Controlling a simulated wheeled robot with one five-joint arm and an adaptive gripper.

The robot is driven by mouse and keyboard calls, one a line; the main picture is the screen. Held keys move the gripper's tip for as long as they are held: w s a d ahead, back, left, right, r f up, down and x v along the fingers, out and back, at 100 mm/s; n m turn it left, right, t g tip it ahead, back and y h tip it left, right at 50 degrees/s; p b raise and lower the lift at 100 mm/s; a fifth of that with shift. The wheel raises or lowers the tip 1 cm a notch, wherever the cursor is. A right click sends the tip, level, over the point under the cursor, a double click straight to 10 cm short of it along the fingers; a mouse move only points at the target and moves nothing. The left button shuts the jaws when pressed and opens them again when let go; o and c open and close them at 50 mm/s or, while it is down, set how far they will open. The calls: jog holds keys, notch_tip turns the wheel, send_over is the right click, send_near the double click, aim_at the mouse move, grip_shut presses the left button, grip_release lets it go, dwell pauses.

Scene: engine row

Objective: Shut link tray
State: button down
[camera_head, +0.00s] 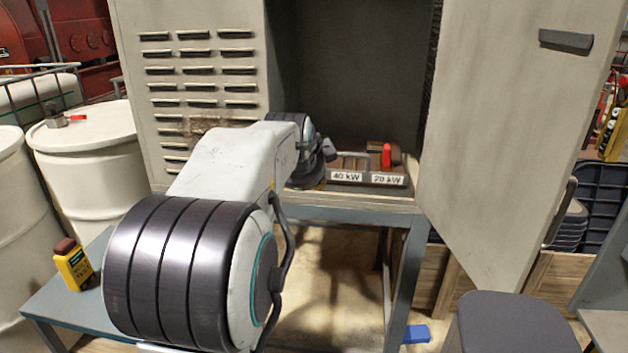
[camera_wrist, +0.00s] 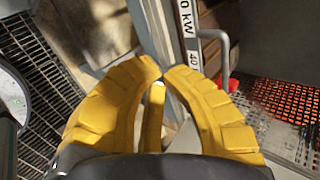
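The link tray is the brown unit low in the open cabinet, with a front strip (camera_head: 367,178) labelled 40 kW and 20 kW. A red upright piece (camera_head: 387,156) stands in its right part, and grey bars show in the left. In the wrist view the label strip (camera_wrist: 188,35) runs down the upper middle, with a grey bar handle (camera_wrist: 224,62) beside it. My gripper (camera_wrist: 163,76) has yellow fingers with tips together and nothing visible between them. It is close to the tray's left end; contact cannot be told. My arm hides that end in the head view.
The cabinet door (camera_head: 510,130) stands open at the right. A blue-grey table frame (camera_head: 400,260) carries the cabinet. A dark stool-like top (camera_head: 515,322) is front right.

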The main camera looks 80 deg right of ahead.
jog(key=d+f+p, duration=0.5)
jog(key=d, duration=0.5)
jog(key=shift+w+d+f, duration=0.2)
jog(key=shift+w+f, duration=0.2)
jog(key=shift+w+d+b, duration=0.1)
jog(key=shift+d+b, duration=0.3)
jog(key=shift+d, duration=1)
